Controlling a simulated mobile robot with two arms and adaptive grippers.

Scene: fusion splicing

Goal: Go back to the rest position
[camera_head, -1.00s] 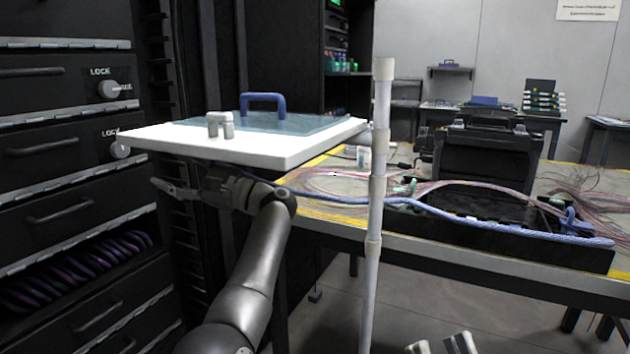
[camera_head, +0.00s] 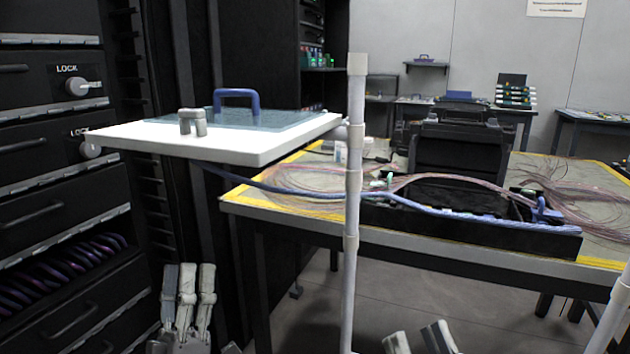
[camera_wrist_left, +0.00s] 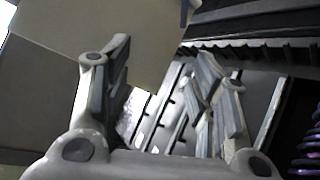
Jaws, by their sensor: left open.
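My left gripper (camera_head: 188,280) is low at the left in the head view, below the white board and in front of the black cabinet. Its grey fingers point up, are apart and hold nothing. They also show apart in the left wrist view (camera_wrist_left: 166,70), with nothing between them. My right gripper (camera_head: 417,340) shows only as two separated, empty fingertips at the bottom edge; the rest of it is cut off.
The white board (camera_head: 150,138) with a blue handle (camera_head: 236,97) juts out above my left gripper. A white pole (camera_head: 353,200) stands in the middle. The work table (camera_head: 290,212) carries a black tray (camera_head: 500,232) and cables. Cabinet drawers (camera_head: 60,205) line the left side.

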